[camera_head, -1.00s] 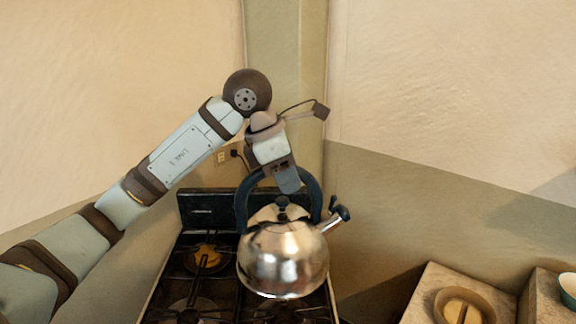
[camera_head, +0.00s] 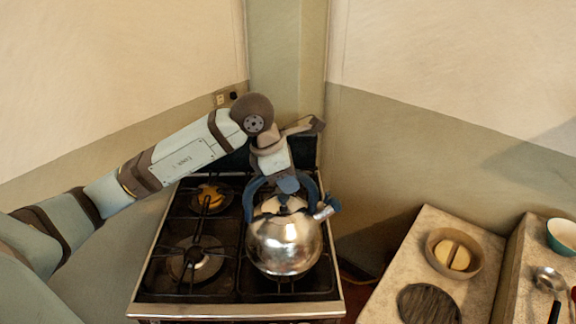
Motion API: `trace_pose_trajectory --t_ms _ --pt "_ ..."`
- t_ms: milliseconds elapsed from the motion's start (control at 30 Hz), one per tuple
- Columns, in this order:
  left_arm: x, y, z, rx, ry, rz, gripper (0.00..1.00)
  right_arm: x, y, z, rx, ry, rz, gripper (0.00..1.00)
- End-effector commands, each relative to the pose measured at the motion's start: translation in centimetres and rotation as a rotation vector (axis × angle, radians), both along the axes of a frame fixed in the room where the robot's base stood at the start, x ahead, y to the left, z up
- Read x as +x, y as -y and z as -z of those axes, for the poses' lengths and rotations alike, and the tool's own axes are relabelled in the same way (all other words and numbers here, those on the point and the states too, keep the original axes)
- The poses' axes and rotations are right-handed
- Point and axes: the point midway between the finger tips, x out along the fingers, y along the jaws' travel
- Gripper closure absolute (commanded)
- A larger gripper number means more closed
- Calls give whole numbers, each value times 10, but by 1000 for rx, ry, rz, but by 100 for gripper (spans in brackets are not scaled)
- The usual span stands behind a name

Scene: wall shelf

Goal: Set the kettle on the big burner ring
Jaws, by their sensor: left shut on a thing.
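The shiny metal kettle (camera_head: 284,243) with a dark blue arched handle is upright over the right side of the black gas stove (camera_head: 240,311). My left gripper (camera_head: 287,184) is shut on the top of the handle. The kettle's base hides the burner beneath it, and I cannot tell whether it touches the grate. A large round burner (camera_head: 195,262) shows bare at the front left. A smaller burner with a yellowish centre (camera_head: 209,196) is at the back left. My right gripper is not in view.
A stone counter (camera_head: 400,275) to the right of the stove holds a bowl with pale contents (camera_head: 455,253) and a dark round mat (camera_head: 429,304). Further right are a teal bowl (camera_head: 562,237) and a ladle (camera_head: 549,281). Walls meet behind the stove.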

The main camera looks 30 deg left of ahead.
Motion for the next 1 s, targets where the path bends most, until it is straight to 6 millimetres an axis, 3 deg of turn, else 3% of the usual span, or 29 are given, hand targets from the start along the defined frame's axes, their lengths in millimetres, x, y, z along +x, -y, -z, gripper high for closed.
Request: trace_pose_trajectory --t_ms 133,833,867,933,1000 --pt "0 0 10 -1 5 0 100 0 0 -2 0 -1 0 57" --pt "0 0 20 0 6 -1 100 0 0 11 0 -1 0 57" --pt "0 0 22 1 1 0 72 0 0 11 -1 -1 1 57" --pt "0 0 21 1 1 0 56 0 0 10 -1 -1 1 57" --pt "0 0 21 1 1 0 51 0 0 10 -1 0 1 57"
